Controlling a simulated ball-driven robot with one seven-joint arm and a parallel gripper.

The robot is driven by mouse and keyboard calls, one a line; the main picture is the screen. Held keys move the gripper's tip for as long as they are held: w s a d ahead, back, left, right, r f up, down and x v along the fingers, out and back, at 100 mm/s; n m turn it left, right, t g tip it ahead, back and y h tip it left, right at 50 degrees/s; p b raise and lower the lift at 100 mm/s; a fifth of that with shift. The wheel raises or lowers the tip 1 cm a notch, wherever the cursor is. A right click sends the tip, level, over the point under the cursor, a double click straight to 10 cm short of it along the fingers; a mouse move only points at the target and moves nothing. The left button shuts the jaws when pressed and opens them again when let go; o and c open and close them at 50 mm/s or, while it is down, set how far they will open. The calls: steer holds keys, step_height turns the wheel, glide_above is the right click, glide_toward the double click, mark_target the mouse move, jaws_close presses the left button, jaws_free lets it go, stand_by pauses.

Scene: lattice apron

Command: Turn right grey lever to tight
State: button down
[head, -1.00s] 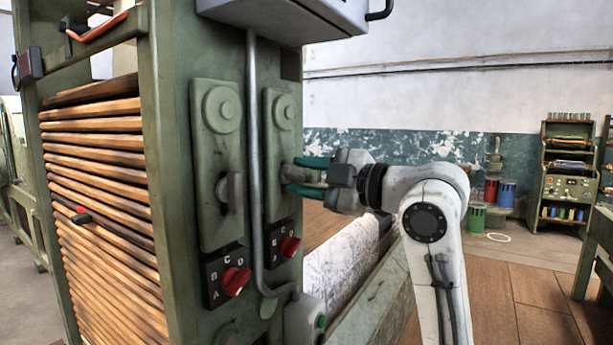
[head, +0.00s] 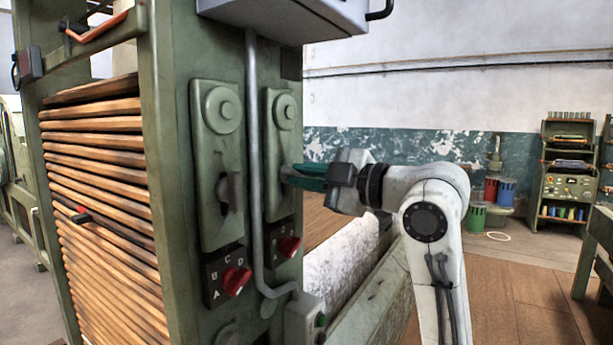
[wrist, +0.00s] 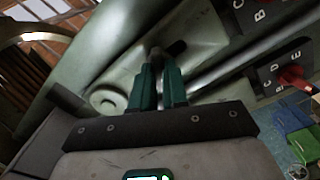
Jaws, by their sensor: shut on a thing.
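The right grey lever (head: 287,172) sits on the narrow green right-hand plate (head: 276,135) of the machine's end post. My gripper (head: 300,178) reaches it from the right with its green fingers closed together around it. In the wrist view, the two green fingers (wrist: 158,82) have the grey lever (wrist: 155,52) between their tips, and a dark stub shows beside it. The fingers hide much of the lever, and no "tight" mark is legible. The left grey lever (head: 229,192) stands roughly upright on its own plate, apart from my gripper.
A grey conduit (head: 252,150) runs vertically between the two plates. Red selector knobs (head: 236,281) and (head: 289,246) sit below them. A grey box (head: 285,15) overhangs above. A white roll (head: 345,255) lies below my arm. The floor at right is open.

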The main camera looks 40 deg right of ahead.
steer(key=m+p, duration=0.2)
steer(key=m, duration=0.1)
steer(key=shift+r+m, duration=0.1)
steer(key=shift+m, duration=0.2)
steer(key=m+p, duration=0.2)
steer(key=m, duration=0.1)
steer(key=shift+m, duration=0.3)
steer(key=m+p, duration=0.4)
steer(key=shift+m, duration=0.4)
steer(key=c, duration=1.1)
jaws_free()
steer(key=shift+c, duration=0.2)
steer(key=b+v, duration=0.2)
steer(key=v, duration=0.8)
steer(key=shift+s, duration=0.4)
